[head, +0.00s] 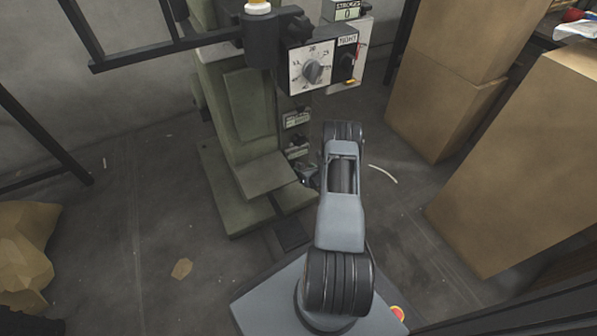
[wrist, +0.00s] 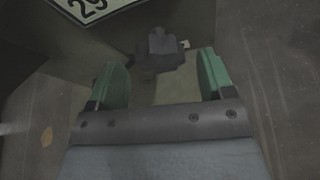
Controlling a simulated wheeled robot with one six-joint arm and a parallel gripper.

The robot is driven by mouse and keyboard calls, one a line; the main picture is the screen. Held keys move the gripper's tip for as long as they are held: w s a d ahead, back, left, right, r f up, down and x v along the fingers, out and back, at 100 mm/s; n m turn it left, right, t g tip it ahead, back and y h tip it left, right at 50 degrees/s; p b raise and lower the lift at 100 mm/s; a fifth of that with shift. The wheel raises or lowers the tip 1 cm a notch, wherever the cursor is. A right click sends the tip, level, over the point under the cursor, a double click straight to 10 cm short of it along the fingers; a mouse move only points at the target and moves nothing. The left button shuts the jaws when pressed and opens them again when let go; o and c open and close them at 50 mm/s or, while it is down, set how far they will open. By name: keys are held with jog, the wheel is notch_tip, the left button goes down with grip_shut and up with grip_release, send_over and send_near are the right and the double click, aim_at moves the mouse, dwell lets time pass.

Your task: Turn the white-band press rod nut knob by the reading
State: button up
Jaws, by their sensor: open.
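The green press (head: 240,110) stands at the centre of the head view, with a white band (head: 257,7) at the top edge. In the wrist view a dark, blocky knob-like part (wrist: 157,52) sits ahead of my gripper (wrist: 163,80), roughly midway between its fingers. My gripper is open, with green pads apart and nothing held. I cannot tell how far the knob is from the fingertips. In the head view my gripper (head: 308,175) is partly hidden by my arm, low beside the press. A white label (wrist: 92,8) reading 29 is cut off at the top left.
A control box with a dial (head: 312,70) and a strokes counter (head: 347,10) showing 0 sits on the press. Small plates (head: 297,118) are on its lower side. Cardboard boxes (head: 440,100) stand at right.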

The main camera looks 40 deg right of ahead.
aim_at(301, 168)
jog(key=shift+b+x, duration=0.55)
jog(key=shift+x, duration=1.3)
jog(key=shift+c, duration=0.4)
